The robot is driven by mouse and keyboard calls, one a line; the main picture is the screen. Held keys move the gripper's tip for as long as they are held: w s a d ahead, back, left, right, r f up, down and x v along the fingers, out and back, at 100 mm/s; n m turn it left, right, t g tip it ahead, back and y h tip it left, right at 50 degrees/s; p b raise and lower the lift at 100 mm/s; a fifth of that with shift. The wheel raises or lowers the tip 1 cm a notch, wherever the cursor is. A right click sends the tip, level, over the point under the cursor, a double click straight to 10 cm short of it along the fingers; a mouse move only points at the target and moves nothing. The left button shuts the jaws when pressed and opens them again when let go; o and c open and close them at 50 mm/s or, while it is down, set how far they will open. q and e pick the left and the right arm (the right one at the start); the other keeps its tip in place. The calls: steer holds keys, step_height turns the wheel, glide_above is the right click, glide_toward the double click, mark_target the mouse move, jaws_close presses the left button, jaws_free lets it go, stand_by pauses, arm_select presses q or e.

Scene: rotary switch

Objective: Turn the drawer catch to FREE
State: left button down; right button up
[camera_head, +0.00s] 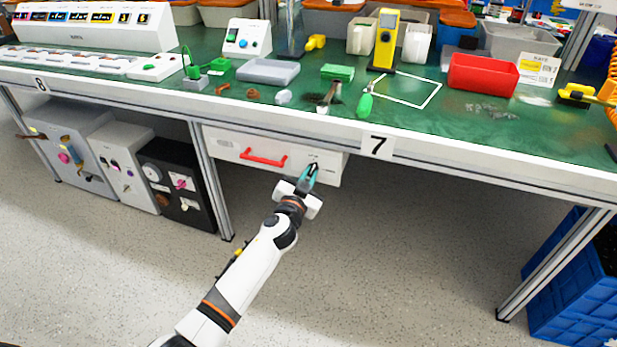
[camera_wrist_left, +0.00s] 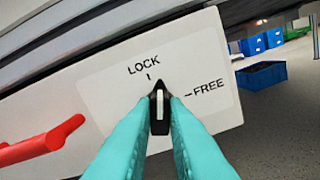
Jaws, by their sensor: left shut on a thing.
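The drawer catch is a small black knob with a white pointer line (camera_wrist_left: 159,105) on the drawer's white label plate (camera_wrist_left: 95,100). In the left wrist view the line points up at the LOCK mark, and the FREE mark is to its right. My left gripper (camera_head: 311,172) is at the right part of the drawer front (camera_head: 225,145). Its teal fingers (camera_wrist_left: 159,120) are shut on the knob, one on each side. The fingers hide the knob's lower part. The red drawer handle (camera_head: 263,160) is left of the knob. My right gripper is not in view.
The drawer hangs under the green workbench (camera_head: 310,115), whose front edge is above my gripper. A table leg (camera_head: 210,180) stands left of the drawer. Grey and black boxes (camera_head: 175,185) sit further left. A blue crate (camera_head: 575,280) is at the right. The floor between is clear.

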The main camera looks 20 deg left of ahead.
arm_select(q)
steer(key=m, duration=0.7)
steer(key=shift+d+f, duration=0.1)
steer(key=m, duration=0.3)
steer(key=shift+f+m, duration=0.1)
steer(key=shift+m, duration=1.8)
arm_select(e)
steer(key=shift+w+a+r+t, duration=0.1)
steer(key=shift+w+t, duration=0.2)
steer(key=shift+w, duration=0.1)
arm_select(q)
steer(key=c, duration=1.4)
jaws_free()
steer(key=shift+c, duration=0.2)
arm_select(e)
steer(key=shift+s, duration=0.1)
